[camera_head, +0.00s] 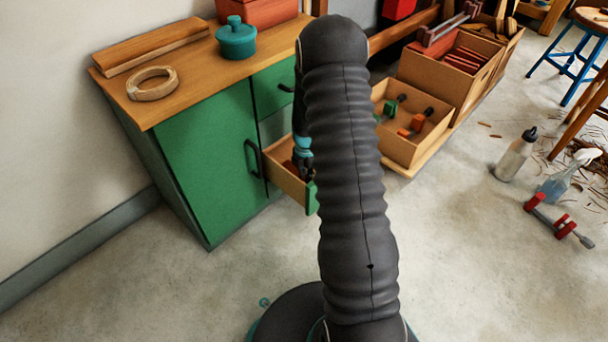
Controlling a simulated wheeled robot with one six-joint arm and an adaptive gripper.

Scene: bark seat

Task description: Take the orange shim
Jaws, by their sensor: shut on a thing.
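My gripper (304,172) points down into the open drawer (286,184) of the green cabinet, just behind the drawer's green front. It is small in the view and partly covered by my own dark arm. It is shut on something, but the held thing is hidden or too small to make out. I cannot clearly see an orange shim in the drawer. The drawer's right part is hidden behind my arm.
The green cabinet (205,165) carries a teal pot (236,42), a tape ring (152,84) and wood. Right of my arm, an open box (408,150) holds green and orange tools. A bottle (516,156), spray bottle (570,176) and red clamp (556,222) are on the floor.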

